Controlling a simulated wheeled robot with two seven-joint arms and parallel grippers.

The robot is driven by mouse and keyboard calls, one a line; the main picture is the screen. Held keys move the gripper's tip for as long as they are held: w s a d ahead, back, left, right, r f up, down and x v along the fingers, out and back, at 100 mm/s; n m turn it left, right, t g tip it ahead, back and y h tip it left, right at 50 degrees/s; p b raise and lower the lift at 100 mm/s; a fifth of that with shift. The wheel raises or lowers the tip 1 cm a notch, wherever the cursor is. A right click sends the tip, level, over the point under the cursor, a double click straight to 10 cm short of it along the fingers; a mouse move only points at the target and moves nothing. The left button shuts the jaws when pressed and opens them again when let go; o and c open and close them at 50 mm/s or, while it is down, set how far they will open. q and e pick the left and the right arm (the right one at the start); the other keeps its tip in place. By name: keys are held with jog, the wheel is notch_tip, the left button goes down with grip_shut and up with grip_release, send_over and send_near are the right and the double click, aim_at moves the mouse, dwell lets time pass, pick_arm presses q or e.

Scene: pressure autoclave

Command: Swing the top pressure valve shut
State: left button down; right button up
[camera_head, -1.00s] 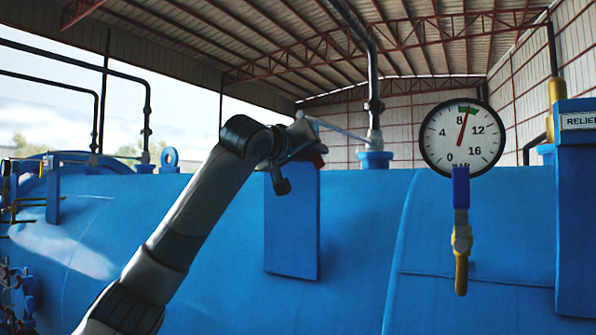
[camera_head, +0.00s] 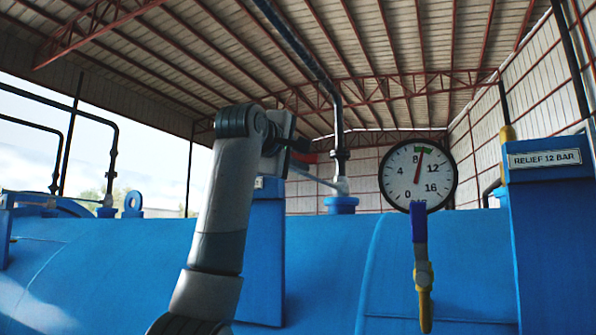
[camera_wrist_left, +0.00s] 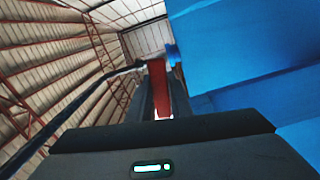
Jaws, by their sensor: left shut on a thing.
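My left gripper (camera_head: 300,152) is shut on a red handle (camera_head: 308,158) in the head view, just above the blue post (camera_head: 262,250). In the left wrist view the red handle (camera_wrist_left: 160,90) stands between the two dark fingers. The handle seems to belong to the top pressure valve, but the fingers and wrist hide its joint. A pale rod (camera_head: 312,178) runs from behind the gripper to the pipe fitting on the right. My right gripper is not in view.
A round gauge (camera_head: 418,175) with a red needle stands to the right, above a blue-and-yellow valve lever (camera_head: 424,275). A blue column labelled RELIEF 12 BAR (camera_head: 545,158) is at far right. The blue vessel (camera_head: 450,255) fills the lower view. A dark vertical pipe (camera_head: 337,115) rises behind.

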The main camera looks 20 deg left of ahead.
pick_arm(q)
jog(key=shift+d+r+n, duration=0.1)
jog(key=shift+r+n, duration=0.5)
jog(key=shift+r, duration=0.05)
jog(key=shift+r+n, duration=0.35)
jog(key=shift+n, duration=0.05)
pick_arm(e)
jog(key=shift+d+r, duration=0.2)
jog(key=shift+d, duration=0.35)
pick_arm(q)
jog(key=shift+s+r, duration=0.1)
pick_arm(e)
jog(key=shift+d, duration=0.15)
pick_arm(q)
jog(key=c, duration=1.6)
grip_release()
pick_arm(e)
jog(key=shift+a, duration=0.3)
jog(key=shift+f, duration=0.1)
